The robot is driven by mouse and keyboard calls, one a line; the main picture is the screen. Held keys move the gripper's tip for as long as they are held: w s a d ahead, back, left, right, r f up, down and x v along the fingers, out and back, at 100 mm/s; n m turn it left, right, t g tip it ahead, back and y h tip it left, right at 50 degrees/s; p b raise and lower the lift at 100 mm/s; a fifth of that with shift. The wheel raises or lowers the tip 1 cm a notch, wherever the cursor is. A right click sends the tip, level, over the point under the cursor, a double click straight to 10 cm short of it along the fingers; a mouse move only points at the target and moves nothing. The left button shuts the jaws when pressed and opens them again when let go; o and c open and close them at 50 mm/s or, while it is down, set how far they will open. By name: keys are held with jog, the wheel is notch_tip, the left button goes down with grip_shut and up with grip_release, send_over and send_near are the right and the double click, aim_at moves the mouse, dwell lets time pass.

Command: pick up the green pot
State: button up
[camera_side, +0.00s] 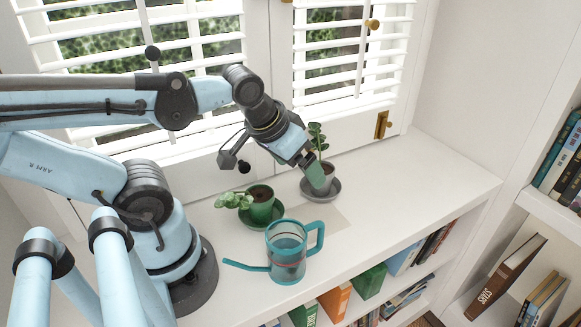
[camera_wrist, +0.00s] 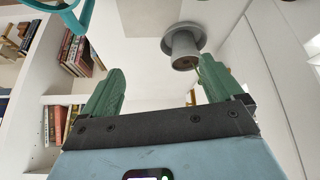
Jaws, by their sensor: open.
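The green pot (camera_side: 263,208) stands upright on a green saucer (camera_side: 277,212) on the white shelf top in the side view, with a leafy plant leaning left out of it. It is not seen in the wrist view. My gripper (camera_side: 317,178) points down to the right of the green pot, at a grey pot (camera_side: 328,182). In the wrist view my gripper (camera_wrist: 160,65) has its two green fingers apart, with the grey pot (camera_wrist: 181,47) ahead of them, nearer the right finger. I cannot tell whether a finger touches it.
The grey pot holds an upright plant and stands on a grey saucer (camera_side: 335,189). A teal watering can (camera_side: 287,252) stands in front of the green pot, and its handle shows in the wrist view (camera_wrist: 72,14). White shutters (camera_side: 200,40) rise behind. The shelf top is clear at right.

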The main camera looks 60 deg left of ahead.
jog(key=w+d+m, duration=0.1)
jog(key=w+d+r+m+t, duration=0.1)
jog(key=w, duration=0.1)
jog(key=shift+h, duration=0.4)
jog(key=shift+c, duration=0.2)
jog(key=shift+s+a+m, duration=0.1)
jog(key=shift+m, duration=0.2)
jog(key=m+g+y, duration=0.1)
jog(key=m+g, duration=0.7)
jog(key=m, duration=0.3)
send_near(260, 196)
jog(key=shift+s+d+f, duration=0.15)
jog(key=shift+f, duration=0.85)
jog(key=shift+s+d+f, duration=0.15)
jog(key=shift+f, duration=0.85)
jog(key=shift+s+a+f, duration=0.1)
jog(key=shift+a+f, duration=0.05)
jog(key=shift+f, duration=0.7)
jog(key=shift+s+a+f, duration=0.1)
jog(key=shift+s+f, duration=0.05)
jog(key=shift+f, duration=0.75)
jog(key=shift+s+a+f, duration=0.1)
jog(key=shift+a+f, duration=0.05)
jog(key=shift+f, duration=0.7)
jog(key=shift+c, duration=0.2)
